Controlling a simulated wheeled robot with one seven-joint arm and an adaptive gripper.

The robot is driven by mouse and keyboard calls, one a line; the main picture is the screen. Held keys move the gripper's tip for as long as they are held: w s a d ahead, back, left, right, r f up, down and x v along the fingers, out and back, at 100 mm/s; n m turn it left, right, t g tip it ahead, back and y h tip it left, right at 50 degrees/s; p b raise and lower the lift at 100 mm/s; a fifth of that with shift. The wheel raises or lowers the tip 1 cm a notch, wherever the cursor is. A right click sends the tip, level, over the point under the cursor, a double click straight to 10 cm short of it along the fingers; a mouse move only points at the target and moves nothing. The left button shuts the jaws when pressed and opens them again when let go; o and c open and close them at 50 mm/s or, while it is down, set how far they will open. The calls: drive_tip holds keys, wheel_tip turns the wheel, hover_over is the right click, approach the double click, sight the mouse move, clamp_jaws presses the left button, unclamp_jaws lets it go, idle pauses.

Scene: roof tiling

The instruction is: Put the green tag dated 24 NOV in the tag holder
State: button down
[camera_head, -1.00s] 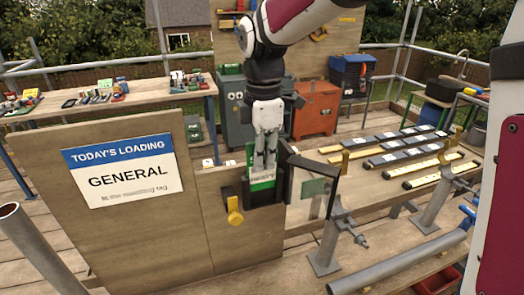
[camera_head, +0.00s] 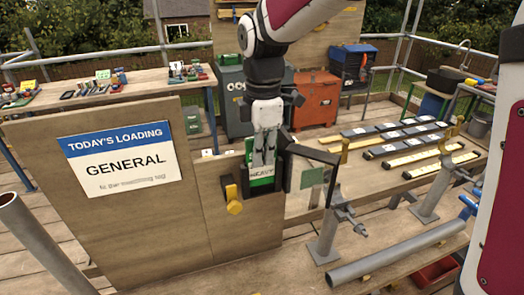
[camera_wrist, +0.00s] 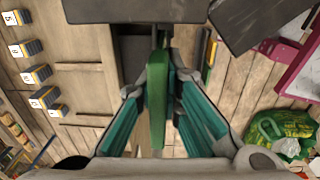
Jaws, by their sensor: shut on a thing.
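A yellow-handled latch (camera_head: 233,200) sits on the board just left of the holder. A loading sign reading GENERAL (camera_head: 120,165) is further left.

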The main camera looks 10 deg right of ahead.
drive_tip(key=shift+s+d+f+g, duration=0.1)
drive_tip(key=shift+s+f+g, duration=0.05)
drive_tip(key=shift+f, duration=0.5)
drive_tip(key=shift+s+f+g, duration=0.15)
drive_tip(key=shift+f, duration=0.45)
drive_tip(key=shift+w+f, duration=0.1)
drive_tip(key=shift+w, duration=0.05)
drive_tip(key=c, duration=1.7)
unclamp_jaws()
drive_tip(key=shift+w+f, duration=0.1)
drive_tip(key=o, duration=0.6)
drive_tip(key=shift+r, duration=0.3)
drive_tip(key=shift+r, duration=0.1)
